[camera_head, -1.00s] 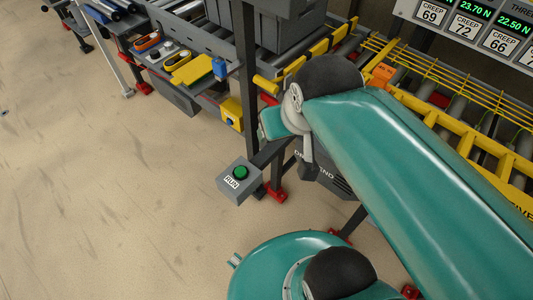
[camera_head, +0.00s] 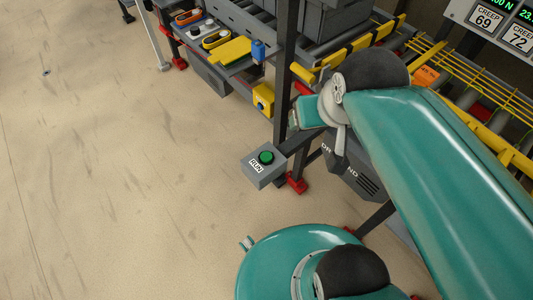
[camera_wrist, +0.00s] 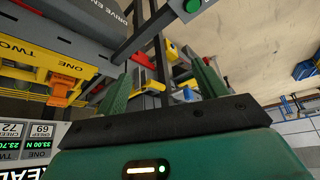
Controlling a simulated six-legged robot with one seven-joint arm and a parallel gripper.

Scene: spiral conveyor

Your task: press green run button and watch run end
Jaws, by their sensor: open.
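The green run button (camera_head: 266,157) sits on top of a grey box with a white RUN label (camera_head: 257,167), held on a bracket from the conveyor's post. In the wrist view the green button (camera_wrist: 192,5) shows at the top edge, with part of its grey box (camera_wrist: 182,12). My gripper (camera_wrist: 160,88) is open and empty, its two green fingers apart. The button is beyond the fingertips and a little right of their middle, not touched. In the head view my arm's end is beside the conveyor post, above and right of the box; the fingers are hard to make out there.
The conveyor frame with yellow rails (camera_head: 448,70) and rollers stands at the right. A bench with a yellow tray (camera_head: 226,52) and grey bins (camera_head: 330,22) is at the back. Readout panels (camera_head: 505,25) are at top right. The floor (camera_head: 110,170) at left is clear.

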